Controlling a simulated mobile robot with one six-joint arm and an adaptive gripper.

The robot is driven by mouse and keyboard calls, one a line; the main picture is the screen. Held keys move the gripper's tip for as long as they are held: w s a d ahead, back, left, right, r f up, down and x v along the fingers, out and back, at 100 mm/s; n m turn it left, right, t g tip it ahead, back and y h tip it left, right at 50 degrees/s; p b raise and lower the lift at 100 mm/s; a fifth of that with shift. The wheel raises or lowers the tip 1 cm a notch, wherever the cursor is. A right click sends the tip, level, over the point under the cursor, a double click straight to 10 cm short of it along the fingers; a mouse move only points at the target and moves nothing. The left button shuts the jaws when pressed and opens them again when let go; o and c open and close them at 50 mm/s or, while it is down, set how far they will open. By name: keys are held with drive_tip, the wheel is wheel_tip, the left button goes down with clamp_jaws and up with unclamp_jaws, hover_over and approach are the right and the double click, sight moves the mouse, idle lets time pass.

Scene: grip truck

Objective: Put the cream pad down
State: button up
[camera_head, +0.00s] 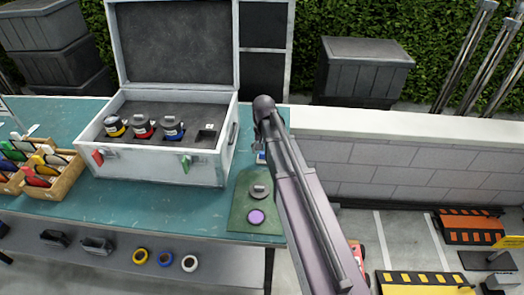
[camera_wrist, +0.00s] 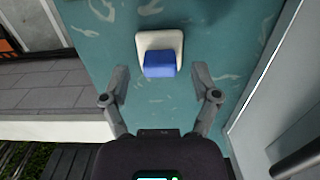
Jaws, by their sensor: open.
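In the wrist view the cream pad (camera_wrist: 173,38) lies flat on the teal table. It has rounded corners and a blue block (camera_wrist: 160,65) on its near side. My gripper (camera_wrist: 161,72) is open and empty, its two fingers spread to the left and right of the blue block, apart from it. Most of the pad lies beyond the fingertips. In the head view only a small blue and pale bit of the pad shows beside my arm, right of the case; my arm hides much of the gripper there.
An open silver case (camera_head: 160,166) stands left of the pad, holding dark round pieces with yellow, red and blue bands. A green mat (camera_head: 240,215) with a grey piece and a purple disc (camera_head: 256,217) lies in front. A low block wall (camera_head: 400,160) rises to the right.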

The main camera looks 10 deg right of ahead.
sight(263, 152)
wheel_tip(263, 152, up, 10)
drive_tip(key=p, duration=0.9)
drive_tip(key=shift+w+r+p, duration=0.2)
drive_tip(key=shift+w+p, duration=0.1)
drive_tip(key=shift+p, duration=0.1)
drive_tip(key=shift+d, duration=0.1)
drive_tip(key=shift+s, duration=0.1)
drive_tip(key=s+n, duration=0.3)
drive_tip(key=s, duration=1.3)
drive_tip(key=shift+s+a+n+t, duration=0.25)
drive_tip(key=shift+s+n+t, duration=0.05)
drive_tip(key=shift+t, duration=0.1)
drive_tip(key=shift+o, duration=0.5)
